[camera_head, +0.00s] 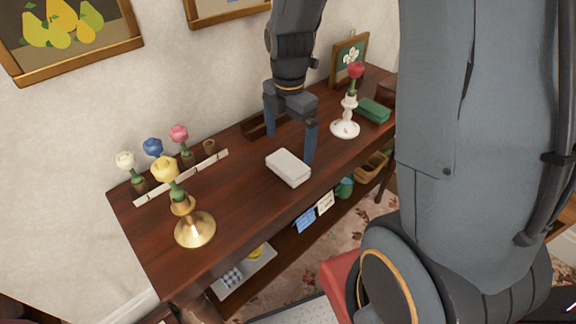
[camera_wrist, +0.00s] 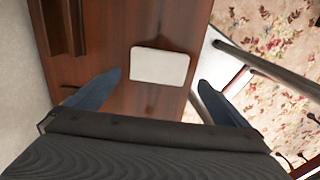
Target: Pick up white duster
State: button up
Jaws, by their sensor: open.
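The white duster (camera_head: 288,167) is a small pale block lying flat on the dark wooden table (camera_head: 235,215), near its front edge. My gripper (camera_head: 291,147) is open and empty, its two blue fingers pointing down just behind and above the duster. In the wrist view the duster (camera_wrist: 160,66) lies ahead of the fingers, between their lines. My gripper (camera_wrist: 152,92) shows there with its fingers wide apart. No finger visibly holds the duster.
A brass holder (camera_head: 195,229) with a yellow flower stands left. A white strip (camera_head: 182,177) and several potted flowers are behind it. A white candlestick (camera_head: 345,122) with a red rose and a green block (camera_head: 374,110) stand right. A wooden tray (camera_head: 257,126) lies near the wall.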

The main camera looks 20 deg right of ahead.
aim_at(288, 163)
jog(key=shift+a+f+p, duration=0.15)
jog(key=shift+f+p, duration=0.65)
jog(key=shift+f, duration=2.6)
jog(key=c, duration=0.7)
